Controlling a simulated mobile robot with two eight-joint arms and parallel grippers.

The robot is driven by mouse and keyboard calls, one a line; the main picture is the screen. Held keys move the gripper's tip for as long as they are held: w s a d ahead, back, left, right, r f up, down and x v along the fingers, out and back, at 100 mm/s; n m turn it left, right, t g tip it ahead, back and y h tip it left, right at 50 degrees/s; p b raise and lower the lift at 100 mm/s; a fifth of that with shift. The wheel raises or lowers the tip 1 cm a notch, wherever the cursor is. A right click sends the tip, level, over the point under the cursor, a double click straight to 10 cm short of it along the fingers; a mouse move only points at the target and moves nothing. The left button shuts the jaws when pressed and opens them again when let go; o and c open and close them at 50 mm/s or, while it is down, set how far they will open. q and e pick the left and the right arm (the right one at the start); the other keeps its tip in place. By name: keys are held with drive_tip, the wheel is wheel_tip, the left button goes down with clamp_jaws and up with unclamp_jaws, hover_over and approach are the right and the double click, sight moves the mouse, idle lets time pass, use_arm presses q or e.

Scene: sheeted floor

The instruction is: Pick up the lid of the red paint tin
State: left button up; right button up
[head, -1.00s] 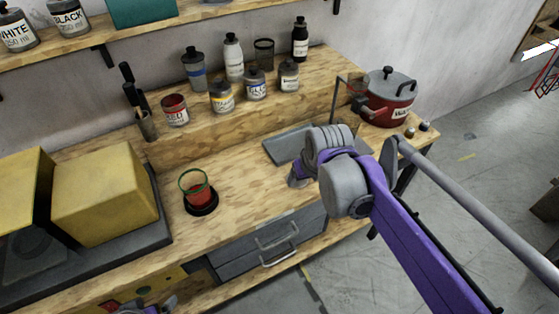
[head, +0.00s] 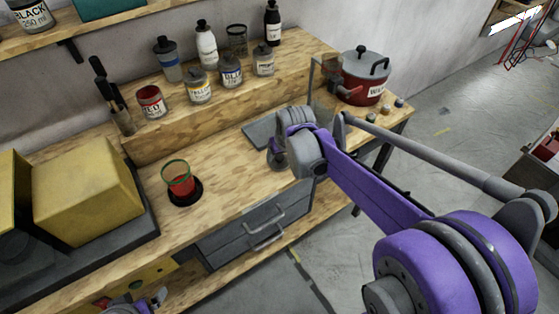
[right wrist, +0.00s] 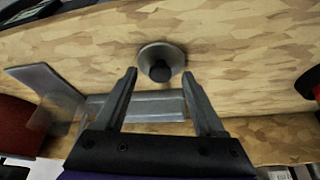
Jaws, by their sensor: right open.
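The red paint tin (head: 151,102), labelled RED, stands without a lid on the raised wooden step in the head view. In the right wrist view, a round grey lid with a black knob (right wrist: 161,63) lies on the wood. I cannot make it out in the head view. My right gripper (right wrist: 160,75) is open and empty, with its fingertips near the two sides of the lid. In the head view my right gripper (head: 276,157) is small and partly hidden by its wrist. My left gripper (head: 140,305) shows only partly at the bottom edge.
Yellow, blue and other jars (head: 199,87) stand on the step. A red pot (head: 365,78) is at the bench's right end. A grey tray (head: 262,132) lies near my right gripper.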

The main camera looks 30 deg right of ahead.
drive_tip(key=shift+w+f, duration=0.2)
drive_tip(key=shift+f, duration=0.35)
clamp_jaws()
drive_tip(key=shift+r, duration=0.1)
